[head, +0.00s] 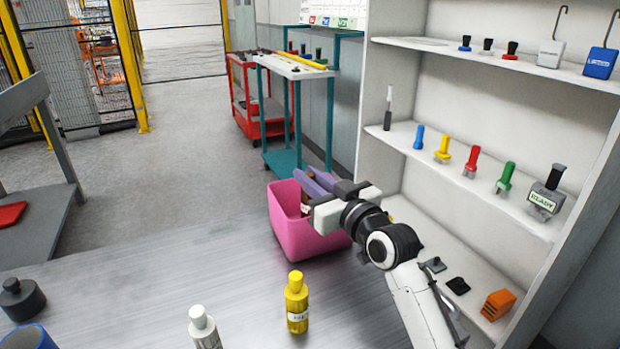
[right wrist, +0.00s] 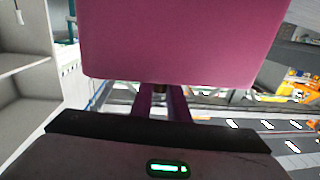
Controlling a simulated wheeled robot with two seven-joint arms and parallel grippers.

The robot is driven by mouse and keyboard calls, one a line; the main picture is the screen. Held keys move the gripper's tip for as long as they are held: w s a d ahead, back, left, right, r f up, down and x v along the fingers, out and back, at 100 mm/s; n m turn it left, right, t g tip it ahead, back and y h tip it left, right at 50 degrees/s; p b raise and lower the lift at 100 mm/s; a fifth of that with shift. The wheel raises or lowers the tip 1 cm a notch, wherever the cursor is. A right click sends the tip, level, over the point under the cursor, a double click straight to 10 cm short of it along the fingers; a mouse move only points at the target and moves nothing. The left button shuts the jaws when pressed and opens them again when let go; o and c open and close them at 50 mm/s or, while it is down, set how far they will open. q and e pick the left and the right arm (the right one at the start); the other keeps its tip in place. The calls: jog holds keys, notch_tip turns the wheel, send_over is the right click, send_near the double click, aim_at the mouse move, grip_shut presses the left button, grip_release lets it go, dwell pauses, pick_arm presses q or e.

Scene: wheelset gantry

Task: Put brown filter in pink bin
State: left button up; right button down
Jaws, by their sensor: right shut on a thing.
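The pink bin (head: 290,225) stands at the far edge of the grey table, beside the shelf unit. Its pink wall also fills the upper part of the right wrist view (right wrist: 180,40). My right gripper (head: 311,182) is at the bin's upper rim, with its purple fingers over the opening. In the right wrist view the fingers (right wrist: 161,100) are shut on a small brown thing (right wrist: 160,89), likely the brown filter. Most of it is hidden by the fingers and the bin. My left gripper is not in view.
Yellow (head: 297,303) and white (head: 204,328) bottles stand on the near table. A shelf unit (head: 468,185) with several coloured tools is close on the right; its lower shelf holds an orange block (head: 498,304). The table left of the bin is clear.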

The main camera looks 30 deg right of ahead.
jog(key=shift+f, duration=0.6)
jog(key=c, duration=1.7)
grip_release()
jog(key=shift+r, duration=0.2)
jog(key=s, duration=0.8)
jog(key=s+r, duration=0.1)
jog(key=s, duration=0.3)
jog(key=shift+d+b, duration=0.3)
jog(key=shift+b, duration=0.05)
jog(key=shift+f, duration=0.1)
